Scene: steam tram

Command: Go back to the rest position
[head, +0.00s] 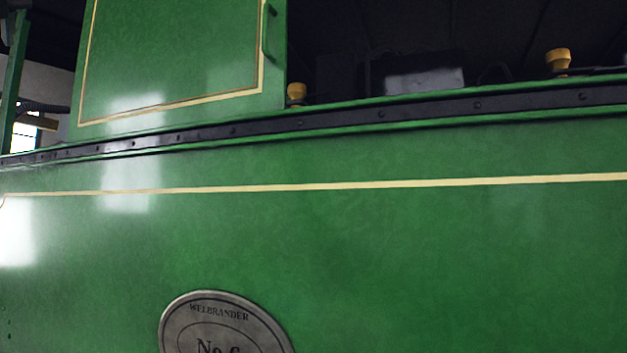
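Neither of my grippers is in the head view, and no part of my arms shows. The green side wall of the steam tram (400,250) fills most of the view. A cream line (350,185) runs across it. An oval metal plate (222,330) reading "WELBRANDER" and "No" sits at the bottom, cut off by the frame edge.
A black riveted strip (340,117) runs along the wall's upper edge. A green panel with a handle (180,60) rises at upper left. Two brass fittings, one small (297,93) and one larger (558,60), stand behind the edge before a dark interior. A green post (14,80) is at far left.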

